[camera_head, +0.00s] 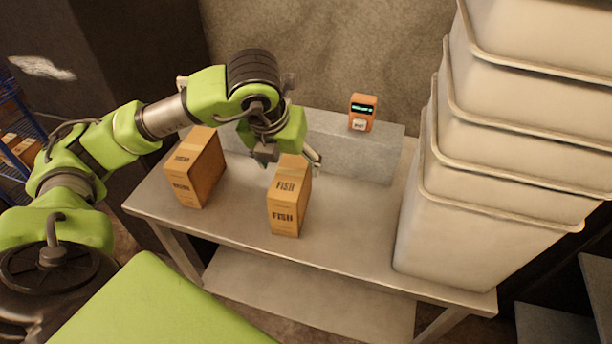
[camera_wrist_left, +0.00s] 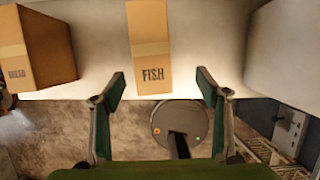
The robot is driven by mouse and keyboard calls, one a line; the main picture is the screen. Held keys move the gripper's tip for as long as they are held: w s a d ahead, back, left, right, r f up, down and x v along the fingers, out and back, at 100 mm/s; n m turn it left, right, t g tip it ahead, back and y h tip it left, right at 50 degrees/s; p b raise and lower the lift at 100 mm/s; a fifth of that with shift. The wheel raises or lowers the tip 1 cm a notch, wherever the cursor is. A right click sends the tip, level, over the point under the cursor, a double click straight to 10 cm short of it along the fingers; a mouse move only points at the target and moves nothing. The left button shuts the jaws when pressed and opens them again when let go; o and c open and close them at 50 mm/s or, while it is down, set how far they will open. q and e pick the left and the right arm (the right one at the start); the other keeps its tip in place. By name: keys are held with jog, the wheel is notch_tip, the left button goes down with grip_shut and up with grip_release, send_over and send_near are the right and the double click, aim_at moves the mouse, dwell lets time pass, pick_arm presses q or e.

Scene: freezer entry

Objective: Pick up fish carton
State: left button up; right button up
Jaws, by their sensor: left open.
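The fish carton (camera_head: 286,201) is a tan upright box marked FISH, standing on the grey metal table (camera_head: 345,235). My left gripper (camera_head: 290,158) is over the carton's far end in the head view, with its fingers spread. In the left wrist view the fish carton (camera_wrist_left: 150,45) shows between the two open fingers (camera_wrist_left: 161,80), with a gap on each side. Nothing is held. The gripper and wrist hide part of the table behind the carton. My right gripper is not in view.
A second tan carton (camera_head: 196,168), marked BREAD in the left wrist view (camera_wrist_left: 38,50), stands left of the fish carton. An orange device (camera_head: 362,112) sits on a grey raised block (camera_head: 350,150) at the back. Stacked white bins (camera_head: 470,210) fill the table's right end.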

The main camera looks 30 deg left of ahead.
aim_at(288, 177)
pick_arm(q)
jog(key=shift+w+a+y, duration=0.3)
jog(key=shift+w+a, duration=0.05)
jog(key=shift+a, duration=0.3)
jog(key=shift+a+f, duration=0.15)
jog(key=shift+f, duration=0.15)
jog(key=p+x, duration=0.1)
jog(key=x, duration=0.1)
jog(key=s+p+x, duration=0.1)
jog(key=x, duration=0.2)
jog(key=shift+f, duration=0.35)
jog(key=shift+w+f+p, duration=0.4)
jog(key=shift+f+p, duration=0.1)
jog(key=shift+f, duration=0.05)
jog(key=shift+w+f+p, duration=0.35)
jog(key=shift+f+p, duration=0.15)
jog(key=shift+f, duration=0.1)
jog(key=p+x, duration=0.1)
jog(key=x, duration=0.2)
jog(key=shift+w+f, duration=0.15)
jog(key=shift+a+f, duration=0.1)
jog(key=shift+f, duration=0.15)
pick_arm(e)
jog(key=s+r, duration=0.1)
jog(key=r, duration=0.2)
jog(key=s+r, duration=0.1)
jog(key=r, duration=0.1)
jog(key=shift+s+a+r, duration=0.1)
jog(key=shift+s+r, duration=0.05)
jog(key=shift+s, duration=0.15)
